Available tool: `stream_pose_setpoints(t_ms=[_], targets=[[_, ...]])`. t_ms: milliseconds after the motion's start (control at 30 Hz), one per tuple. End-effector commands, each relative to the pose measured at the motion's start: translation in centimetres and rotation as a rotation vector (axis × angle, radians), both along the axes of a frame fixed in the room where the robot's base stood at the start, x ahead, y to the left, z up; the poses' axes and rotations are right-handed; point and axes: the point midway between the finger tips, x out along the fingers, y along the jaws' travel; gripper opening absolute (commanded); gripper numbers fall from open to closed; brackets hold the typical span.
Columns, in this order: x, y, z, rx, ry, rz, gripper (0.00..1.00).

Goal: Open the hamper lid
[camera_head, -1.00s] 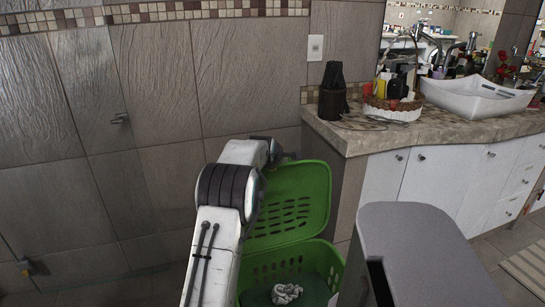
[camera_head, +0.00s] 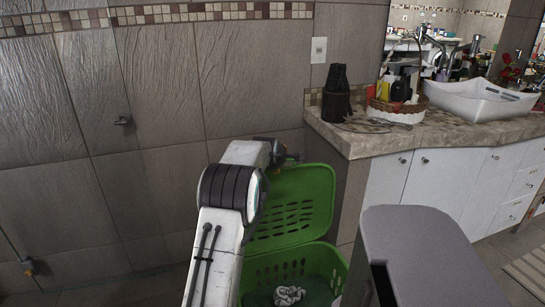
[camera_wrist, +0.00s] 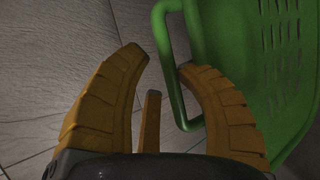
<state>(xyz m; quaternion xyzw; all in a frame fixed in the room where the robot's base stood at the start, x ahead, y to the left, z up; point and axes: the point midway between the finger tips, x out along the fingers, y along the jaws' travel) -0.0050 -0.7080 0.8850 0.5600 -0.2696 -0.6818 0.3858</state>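The green hamper (camera_head: 262,277) stands on the floor between the wall and the vanity. Its slotted lid (camera_head: 318,190) is raised steeply at the back, and the hamper's mouth is uncovered. A crumpled white cloth (camera_head: 288,296) shows inside. In the wrist view, the lid (camera_wrist: 240,60) fills the right side, with a green loop handle (camera_wrist: 172,90) on its edge. My gripper (camera_wrist: 160,60) has its yellow fingers spread. One bar of the handle runs between them, and the right fingertip is close to the loop. Whether it touches cannot be told. My arm hides the fingers in the head view.
A vanity (camera_head: 392,182) with white doors and a stone counter stands to the right of the hamper. The counter holds a dark pot (camera_head: 336,104), a basket (camera_head: 400,105) and a white basin (camera_head: 475,103). Tiled wall is behind; the left is clear.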

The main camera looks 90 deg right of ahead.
Motion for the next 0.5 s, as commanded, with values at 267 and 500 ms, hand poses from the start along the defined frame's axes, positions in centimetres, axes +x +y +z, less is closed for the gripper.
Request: stream_pose_setpoints(t_ms=[267,500], targets=[[0.5,3.0,1.3,0.016,-0.002,0.003,0.45],[0.7,6.1,3.9,0.004,-0.001,0.002,0.45]])
